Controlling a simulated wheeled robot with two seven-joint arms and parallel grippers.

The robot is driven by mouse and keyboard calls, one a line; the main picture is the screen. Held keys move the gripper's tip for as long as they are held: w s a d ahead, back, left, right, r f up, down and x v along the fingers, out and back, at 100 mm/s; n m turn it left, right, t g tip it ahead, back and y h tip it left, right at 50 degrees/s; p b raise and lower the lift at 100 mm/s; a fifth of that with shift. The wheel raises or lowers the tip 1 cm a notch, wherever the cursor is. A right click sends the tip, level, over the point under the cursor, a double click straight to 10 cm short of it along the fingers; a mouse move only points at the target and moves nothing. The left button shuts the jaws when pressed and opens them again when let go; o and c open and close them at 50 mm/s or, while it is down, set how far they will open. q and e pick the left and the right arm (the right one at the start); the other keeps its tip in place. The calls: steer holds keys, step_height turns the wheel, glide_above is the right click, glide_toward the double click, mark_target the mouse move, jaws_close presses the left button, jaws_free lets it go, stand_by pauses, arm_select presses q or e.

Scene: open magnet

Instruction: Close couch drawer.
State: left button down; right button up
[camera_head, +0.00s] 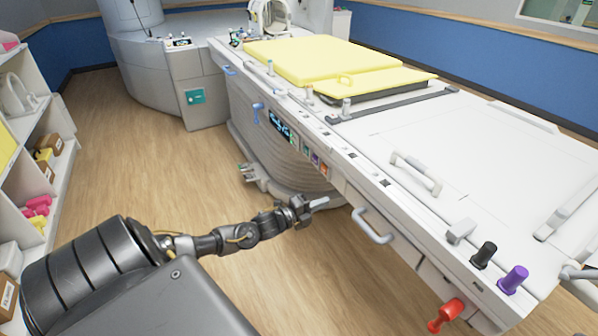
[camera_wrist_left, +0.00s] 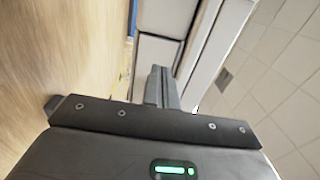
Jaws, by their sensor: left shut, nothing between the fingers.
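The white couch (camera_head: 490,145) runs from the back middle to the front right. Its drawer front (camera_head: 408,256) is on the near side, below the top edge, with a grey bar handle (camera_head: 373,227). How far the drawer stands out is hard to tell from this angle. My left gripper (camera_head: 322,203) is shut and empty, left of the handle and apart from it, pointing toward the couch side. In the left wrist view the shut fingers (camera_wrist_left: 161,86) point toward white panels (camera_wrist_left: 158,55). The handle cannot be made out there. My right gripper is not in view.
A red knob (camera_head: 446,315) sticks out at the couch's near end; black (camera_head: 484,255) and purple (camera_head: 513,279) knobs stand on top. A yellow mattress (camera_head: 320,60) lies farther back. A shelf (camera_head: 60,115) stands at the left. The wooden floor between is clear.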

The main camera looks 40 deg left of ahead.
arm_select(q)
steer(key=v, duration=0.6)
steer(key=shift+f, duration=0.25)
steer(key=shift+s, duration=0.1)
